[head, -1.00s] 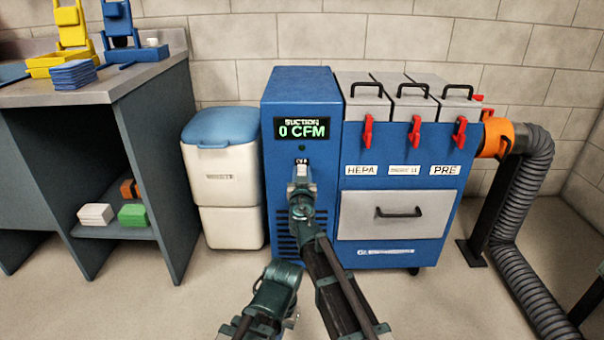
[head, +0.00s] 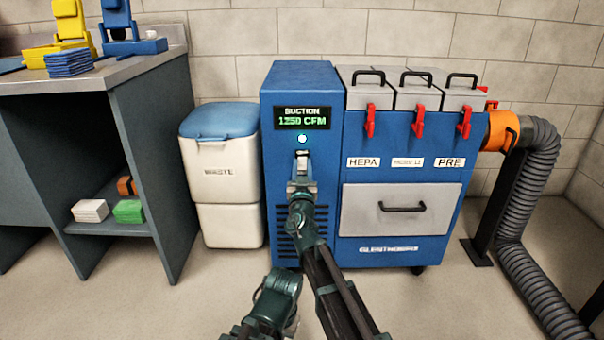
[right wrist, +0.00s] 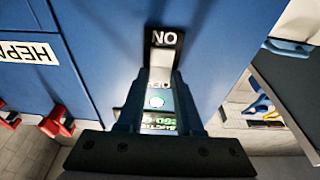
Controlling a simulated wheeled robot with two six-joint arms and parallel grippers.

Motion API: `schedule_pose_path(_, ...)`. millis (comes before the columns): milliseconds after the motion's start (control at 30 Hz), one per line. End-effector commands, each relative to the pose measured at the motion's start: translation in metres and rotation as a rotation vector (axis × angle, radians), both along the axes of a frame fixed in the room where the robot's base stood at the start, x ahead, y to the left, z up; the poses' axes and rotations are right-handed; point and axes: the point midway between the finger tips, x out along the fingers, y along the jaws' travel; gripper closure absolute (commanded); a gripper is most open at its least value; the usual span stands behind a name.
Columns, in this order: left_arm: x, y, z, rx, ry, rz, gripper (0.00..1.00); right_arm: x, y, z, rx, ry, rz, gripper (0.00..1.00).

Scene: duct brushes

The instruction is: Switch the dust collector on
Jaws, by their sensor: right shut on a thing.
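The blue dust collector (head: 353,130) stands against the wall. Its display (head: 302,118) reads SUCTION 1250 CFM, and a round lamp (head: 302,139) below it glows white. My right gripper (head: 302,183) is at the switch on the front panel, below the lamp, and is shut on it. In the right wrist view, an upside-down ON label (right wrist: 166,38) shows just past the gripper (right wrist: 160,80), and the lit lamp (right wrist: 155,101) and display show between the fingers.
A white waste bin (head: 222,175) with a blue lid stands close to the collector's left side. A workbench (head: 130,75) is farther left. An orange hose fitting (head: 500,131) and grey duct (head: 525,190) run down the right side. Open floor lies in front.

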Motion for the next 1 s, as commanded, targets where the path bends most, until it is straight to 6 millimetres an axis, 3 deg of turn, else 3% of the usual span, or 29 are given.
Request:
schedule_pose_path(433,0.0000,0.0000,-0.0051,0.000,0.000,0.000,1.00,-0.0009,-0.0008,-0.0004,0.001,-0.022,0.002,1.00)
schedule_pose_path(467,0.0000,0.0000,-0.0051,0.000,0.000,0.000,1.00,-0.0009,-0.0008,-0.0004,0.001,-0.022,0.002,0.61)
schedule_pose_path(600,0.0000,0.0000,-0.0051,0.000,0.000,0.000,1.00,-0.0008,-0.0004,-0.0004,0.001,-0.022,0.003,0.36)
schedule_pose_path(1000,0.0000,0.0000,-0.0063,0.000,0.000,0.000,1.00,-0.0046,0.0002,-0.0017,0.000,-0.022,0.004,0.35)
